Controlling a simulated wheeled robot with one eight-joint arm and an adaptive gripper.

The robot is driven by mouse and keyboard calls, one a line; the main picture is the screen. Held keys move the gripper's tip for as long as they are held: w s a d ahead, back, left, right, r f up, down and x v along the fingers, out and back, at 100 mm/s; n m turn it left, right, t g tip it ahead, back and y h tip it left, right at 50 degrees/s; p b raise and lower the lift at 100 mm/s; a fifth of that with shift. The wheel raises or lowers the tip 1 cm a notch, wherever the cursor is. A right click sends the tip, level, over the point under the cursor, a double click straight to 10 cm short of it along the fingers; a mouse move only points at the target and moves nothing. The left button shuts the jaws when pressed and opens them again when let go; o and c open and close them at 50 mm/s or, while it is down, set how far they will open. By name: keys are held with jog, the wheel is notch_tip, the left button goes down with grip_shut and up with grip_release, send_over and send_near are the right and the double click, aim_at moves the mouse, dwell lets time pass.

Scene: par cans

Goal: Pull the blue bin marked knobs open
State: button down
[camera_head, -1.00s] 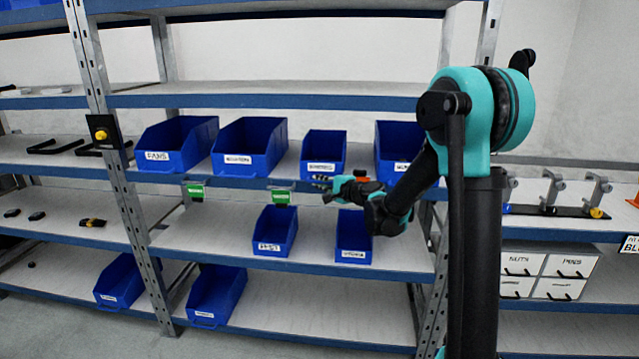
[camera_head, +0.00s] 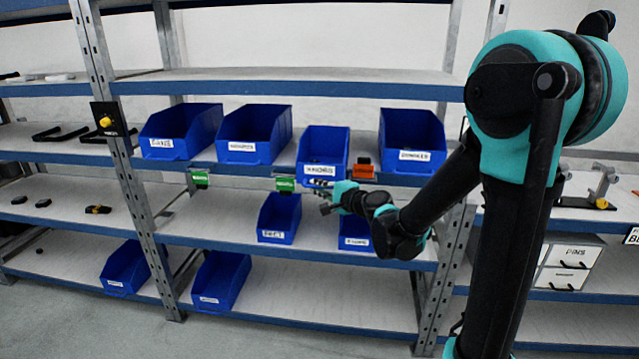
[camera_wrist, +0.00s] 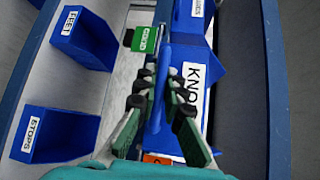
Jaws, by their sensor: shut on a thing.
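The blue bin marked knobs (camera_head: 323,148) stands on the middle shelf, between two other blue bins. Its front sits further forward than the neighbouring bin on its left. In the wrist view its white label (camera_wrist: 191,98) reads "KNO", the rest cut off by a finger. My gripper (camera_head: 327,193) is at the bin's lower front. In the wrist view my gripper (camera_wrist: 158,98) has its dark fingertips closed on a thin blue part of the bin front, beside the label. The exact contact is partly hidden by the fingers.
Blue bins (camera_head: 254,130) and (camera_head: 411,138) flank it. A green tag (camera_head: 285,184) and an orange tag (camera_head: 362,171) are on the shelf edge on either side. Two blue bins, one marked feet (camera_wrist: 83,38) and one marked stops (camera_wrist: 45,132), stand on the shelf below.

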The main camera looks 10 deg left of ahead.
jog(key=c, duration=1.6)
grip_release()
jog(key=v, duration=1.2)
jog(key=shift+f, duration=0.1)
jog(key=s+d+f+n+g+h, duration=0.2)
jog(key=s+d+f+n+h, duration=0.15)
jog(key=f, duration=0.35)
jog(key=s+d+f+n+g+h, duration=0.25)
jog(key=s+d+f+n, duration=0.2)
jog(key=f, duration=0.25)
jog(key=s+d+f+n+g+h, duration=0.3)
jog(key=s+d+f+h, duration=0.2)
jog(key=s+d, duration=0.4)
jog(key=d+f, duration=0.1)
jog(key=d, duration=0.3)
